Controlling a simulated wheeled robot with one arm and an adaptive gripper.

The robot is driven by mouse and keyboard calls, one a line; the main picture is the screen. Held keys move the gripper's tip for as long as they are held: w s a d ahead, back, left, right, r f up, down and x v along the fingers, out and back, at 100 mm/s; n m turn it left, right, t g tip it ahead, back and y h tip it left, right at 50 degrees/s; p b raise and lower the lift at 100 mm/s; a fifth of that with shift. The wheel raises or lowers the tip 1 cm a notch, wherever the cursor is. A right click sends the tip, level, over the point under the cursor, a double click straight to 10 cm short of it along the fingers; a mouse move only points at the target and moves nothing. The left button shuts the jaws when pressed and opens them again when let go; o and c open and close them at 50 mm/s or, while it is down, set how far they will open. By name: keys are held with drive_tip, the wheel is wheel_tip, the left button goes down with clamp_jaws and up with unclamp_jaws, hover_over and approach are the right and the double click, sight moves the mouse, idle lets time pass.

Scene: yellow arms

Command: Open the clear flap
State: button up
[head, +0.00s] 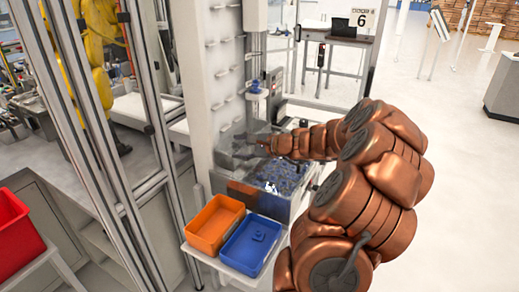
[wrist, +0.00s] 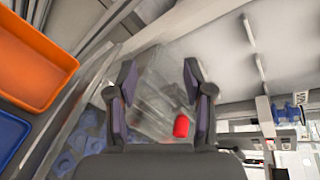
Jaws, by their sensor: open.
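The clear flap (head: 232,140) is a see-through panel at the front of the machine, above a bin of blue parts. In the wrist view the flap (wrist: 160,75) shows between and beyond my fingers, with a red knob-like piece (wrist: 181,126) near its lower edge. My gripper (head: 258,146) is at the end of my copper arm, close to the flap. In the wrist view my gripper (wrist: 160,90) has its two fingers spread apart with nothing held. I cannot tell whether a finger touches the flap.
An orange tray (head: 214,224) and a blue tray (head: 245,252) stand on a shelf in front of the bin (head: 283,172). A white post (head: 224,80) rises behind the flap. Metal frame posts and a yellow arm (head: 100,50) are at left.

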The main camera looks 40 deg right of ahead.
drive_tip(key=s+d+f+m+h, duration=0.1)
drive_tip(key=d, duration=0.3)
drive_tip(key=s+d+f+m+h, duration=0.1)
drive_tip(key=d+m, duration=0.1)
drive_tip(key=d, duration=0.2)
drive_tip(key=s+d+f+m+t+h, duration=0.1)
drive_tip(key=d+f, duration=0.1)
drive_tip(key=d, duration=0.2)
drive_tip(key=shift+s+h+b, duration=0.3)
drive_tip(key=shift+s+h, duration=0.05)
drive_tip(key=shift+h, duration=0.05)
drive_tip(key=shift+w+d+m, duration=0.1)
drive_tip(key=shift+w+m, duration=0.1)
drive_tip(key=shift+m, duration=0.1)
drive_tip(key=shift+p+x, duration=0.9)
drive_tip(key=shift+x, duration=2.75)
drive_tip(key=shift+c, duration=0.2)
clamp_jaws()
